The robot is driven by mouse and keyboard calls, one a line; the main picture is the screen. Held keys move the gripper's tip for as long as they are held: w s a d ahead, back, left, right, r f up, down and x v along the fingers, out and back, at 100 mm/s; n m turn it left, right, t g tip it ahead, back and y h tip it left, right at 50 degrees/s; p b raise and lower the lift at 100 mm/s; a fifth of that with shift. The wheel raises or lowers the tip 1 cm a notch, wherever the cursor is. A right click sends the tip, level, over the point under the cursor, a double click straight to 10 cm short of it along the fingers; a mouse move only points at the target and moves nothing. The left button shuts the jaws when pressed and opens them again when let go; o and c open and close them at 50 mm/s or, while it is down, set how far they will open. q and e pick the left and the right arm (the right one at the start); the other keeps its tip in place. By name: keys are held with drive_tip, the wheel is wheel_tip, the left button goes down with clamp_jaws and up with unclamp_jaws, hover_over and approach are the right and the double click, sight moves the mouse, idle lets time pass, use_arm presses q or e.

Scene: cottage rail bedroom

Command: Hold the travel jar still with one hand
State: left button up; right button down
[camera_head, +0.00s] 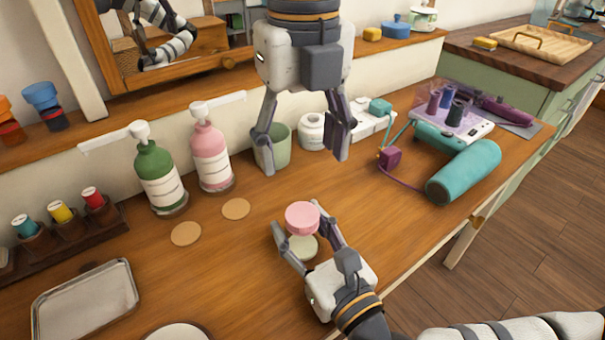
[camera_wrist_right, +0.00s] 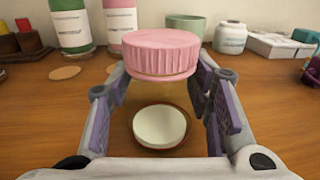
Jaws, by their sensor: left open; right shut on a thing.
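The travel jar shows as a ridged pink lid (camera_head: 302,216) over a see-through body near the table's front edge. The lid (camera_wrist_right: 161,53) appears large in the right wrist view. A pale round disc (camera_wrist_right: 160,127) with a darker ring shows below it; I cannot tell whether it is inside the jar. My right gripper (camera_head: 301,228) is shut on the jar, one finger on each side just below the lid. My left gripper (camera_head: 302,155) is open and empty, pointing down above and behind the jar.
Green (camera_head: 158,176) and pink (camera_head: 211,155) pump bottles stand at the back left. A green cup (camera_head: 279,148) and a white jar (camera_head: 312,132) stand behind my left gripper. A metal tray (camera_head: 85,302) lies front left; a teal roll (camera_head: 464,172) lies right. Two coasters lie between.

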use_arm(q)
drive_tip(key=shift+r, duration=0.5)
use_arm(e)
drive_tip(key=c, duration=0.7)
unclamp_jaws()
drive_tip(key=v, duration=1.2)
drive_tip(key=shift+d+f, duration=0.1)
